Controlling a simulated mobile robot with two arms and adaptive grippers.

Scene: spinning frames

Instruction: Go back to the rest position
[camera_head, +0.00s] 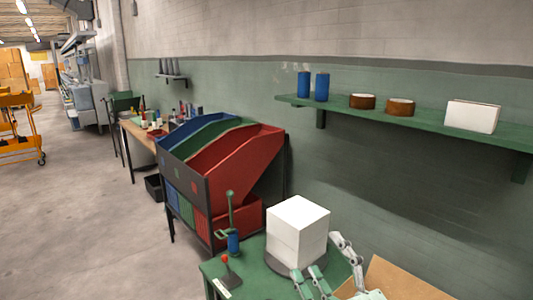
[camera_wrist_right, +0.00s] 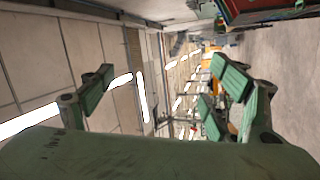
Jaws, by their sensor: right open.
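My right gripper (camera_head: 328,264) is in the lower middle of the head view, with its fingers spread. It is near the front right of a white box (camera_head: 297,228); I cannot tell the exact gap. The box stands on a round grey plate (camera_head: 283,268) on a green table (camera_head: 252,262). The right wrist view shows the same gripper (camera_wrist_right: 158,95) open, with nothing between its fingers. My left gripper is in neither view.
A green hand lever (camera_head: 231,212) and a red-knobbed stick (camera_head: 226,262) stand at the table's left. A cardboard piece (camera_head: 400,280) lies at the right. Sloped bins (camera_head: 235,165) stand behind. A green wall shelf (camera_head: 420,122) holds several items. Floor at left is open.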

